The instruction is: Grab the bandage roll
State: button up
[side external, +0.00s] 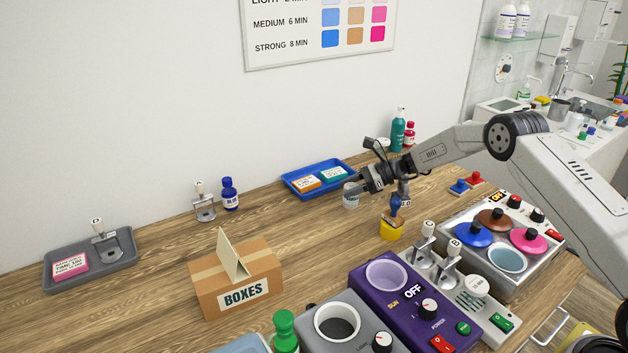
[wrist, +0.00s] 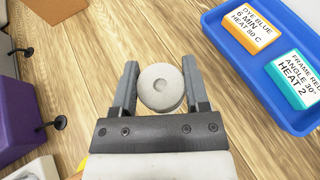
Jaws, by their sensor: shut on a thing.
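The bandage roll (wrist: 161,88) is a round white-grey roll with a small dent in its middle. In the wrist view it sits between the two fingers of my gripper (wrist: 160,84), which is shut on it. In the side view the roll (side external: 351,198) shows pale below the fingertips of my gripper (side external: 352,189), in front of the blue tray. I cannot tell whether it touches the table or is slightly raised.
A blue tray (wrist: 232,85) with an orange and a teal labelled box lies close to the right of the roll in the wrist view. A yellow block (side external: 391,230) stands near my gripper in the side view. A cardboard box (side external: 205,296) and purple machine (side external: 372,313) stand further forward.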

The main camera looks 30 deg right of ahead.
jog(key=s+r, duration=0.9)
jog(key=s, duration=0.5)
jog(key=shift+a+r, duration=0.3)
jog(key=shift+a, duration=0.15)
dwell(0.3)
